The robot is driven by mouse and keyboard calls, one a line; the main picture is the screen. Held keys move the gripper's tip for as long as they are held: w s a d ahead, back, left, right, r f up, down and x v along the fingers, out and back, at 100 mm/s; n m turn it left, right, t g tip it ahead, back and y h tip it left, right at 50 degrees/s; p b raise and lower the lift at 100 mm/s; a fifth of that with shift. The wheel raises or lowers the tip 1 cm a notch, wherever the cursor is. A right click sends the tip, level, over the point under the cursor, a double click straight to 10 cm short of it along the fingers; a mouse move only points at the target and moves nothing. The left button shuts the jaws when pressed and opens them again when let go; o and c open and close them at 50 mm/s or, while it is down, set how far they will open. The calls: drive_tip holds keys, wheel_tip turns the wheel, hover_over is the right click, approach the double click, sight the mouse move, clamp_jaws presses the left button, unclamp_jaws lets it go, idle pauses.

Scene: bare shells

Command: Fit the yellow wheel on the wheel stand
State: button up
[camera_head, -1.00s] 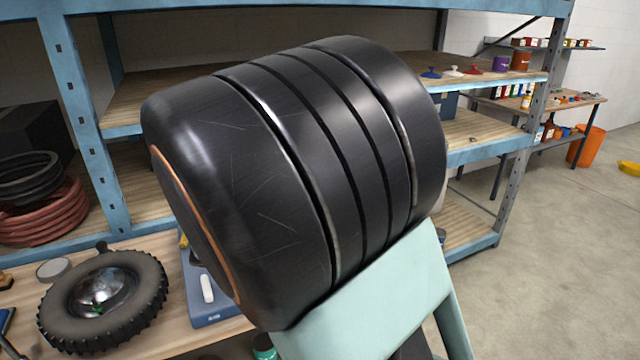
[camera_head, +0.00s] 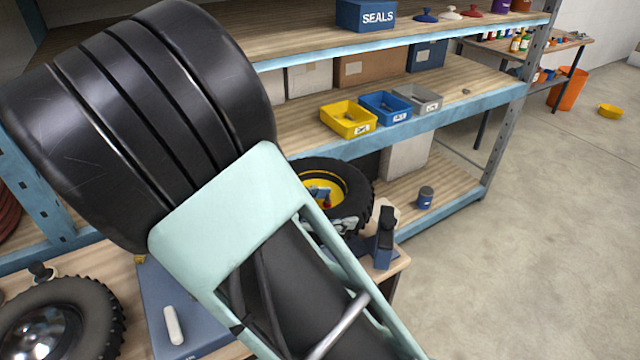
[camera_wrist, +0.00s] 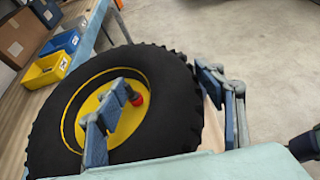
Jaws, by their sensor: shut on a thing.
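The yellow wheel, a black knobbly tyre with a yellow hub, shows in the head view (camera_head: 355,182), partly behind my arm. It fills much of the wrist view (camera_wrist: 55,140). My gripper (camera_wrist: 158,105) is shut on its rim side: one blue-grey finger is inside the hub and the other is outside the tyre. In the head view my gripper (camera_head: 345,208) is partly hidden by my arm. A red-tipped part shows in the hub. I cannot tell whether the wheel touches a surface. I cannot make out the wheel stand for certain.
A black-and-blue device (camera_head: 384,238) stands at the bench's right end, close to the wheel. A chrome-hubbed wheel (camera_head: 50,325) and a blue plate (camera_head: 205,335) lie on the bench. Yellow (camera_head: 348,118), blue and grey bins sit on the shelf behind.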

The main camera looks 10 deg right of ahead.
drive_tip(key=shift+w+f, duration=0.15)
drive_tip(key=shift+f, duration=0.15)
drive_tip(key=shift+f+b, duration=0.35)
drive_tip(key=shift+f, duration=0.25)
drive_tip(key=shift+f+b, duration=1.6)
drive_tip(key=shift+f, duration=0.55)
drive_tip(key=shift+f+p, duration=0.25)
drive_tip(key=shift+p, duration=0.1)
drive_tip(key=shift+f+b, duration=1.5)
drive_tip(key=shift+f, duration=1.2)
idle(0.5)
drive_tip(key=o, duration=2.4)
drive_tip(key=shift+f, duration=0.1)
drive_tip(key=shift+o, duration=0.3)
